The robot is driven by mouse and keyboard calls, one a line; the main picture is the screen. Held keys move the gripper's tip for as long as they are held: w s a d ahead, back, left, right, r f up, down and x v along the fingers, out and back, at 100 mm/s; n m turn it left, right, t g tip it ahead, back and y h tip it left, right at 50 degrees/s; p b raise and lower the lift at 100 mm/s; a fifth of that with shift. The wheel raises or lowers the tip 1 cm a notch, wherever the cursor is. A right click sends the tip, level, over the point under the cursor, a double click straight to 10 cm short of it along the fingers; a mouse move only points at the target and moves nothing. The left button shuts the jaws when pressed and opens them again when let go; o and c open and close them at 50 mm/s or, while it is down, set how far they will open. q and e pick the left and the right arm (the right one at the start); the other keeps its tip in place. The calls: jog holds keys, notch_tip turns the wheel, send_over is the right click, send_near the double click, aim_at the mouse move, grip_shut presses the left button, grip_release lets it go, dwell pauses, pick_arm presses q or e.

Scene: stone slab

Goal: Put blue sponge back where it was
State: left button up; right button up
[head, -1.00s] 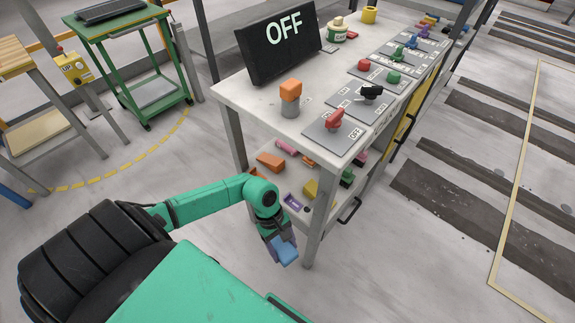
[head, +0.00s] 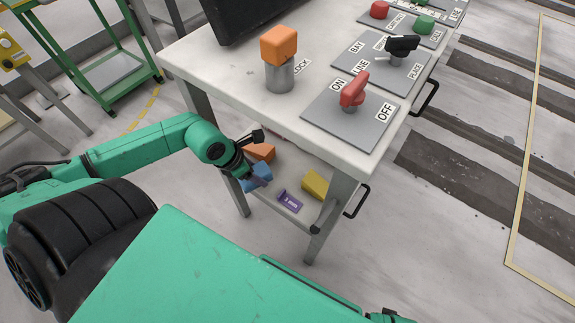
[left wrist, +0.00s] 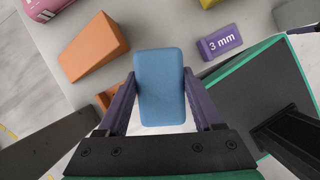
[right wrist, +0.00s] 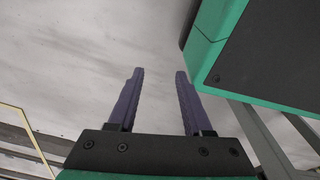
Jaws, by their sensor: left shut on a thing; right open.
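The blue sponge (left wrist: 160,85) is a rounded block held between the two purple fingers of my left gripper (left wrist: 160,105), which is shut on it. In the head view the sponge (head: 258,176) is at the left end of the bench's lower shelf, partly covered by my gripper (head: 250,172). I cannot tell whether it touches the shelf. An orange wedge (left wrist: 93,47) lies to its left and a purple "3 mm" block (left wrist: 220,42) to its right in the left wrist view. My right gripper (right wrist: 155,100) is open and empty above bare floor.
The white bench top (head: 225,70) overhangs the lower shelf. It bears an orange cube (head: 279,44) on a grey cylinder and a red switch (head: 353,89). A yellow block (head: 315,184) lies on the shelf. A bench leg (head: 330,215) stands right of the shelf opening.

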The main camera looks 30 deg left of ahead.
pick_arm(q)
jog(key=w+d, duration=0.1)
jog(key=w, duration=0.1)
jog(key=w+d+b, duration=0.1)
jog(key=w, duration=0.1)
jog(key=shift+d+r, duration=0.1)
jog(key=shift+d, duration=0.1)
send_over(292, 167)
jog(key=s, duration=0.2)
jog(key=shift+w+a, duration=0.2)
jog(key=shift+a, duration=0.25)
notch_tip(292, 167, down, 4)
jog(key=shift+w+d+r+b, duration=0.1)
jog(key=shift+d+r+b, duration=0.05)
jog(key=shift+r+b, duration=0.15)
pick_arm(e)
jog(key=w+r, duration=0.1)
jog(key=w, duration=0.1)
jog(key=w+a+r, duration=0.1)
jog(key=shift+w+r, duration=0.35)
jog(key=shift+r, duration=0.05)
pick_arm(q)
jog(key=shift+f, duration=0.2)
pick_arm(e)
jog(key=shift+w+r, duration=0.1)
pick_arm(q)
jog(key=o, duration=1.3)
jog(key=shift+r, duration=0.15)
pick_arm(e)
jog(key=shift+r, duration=0.1)
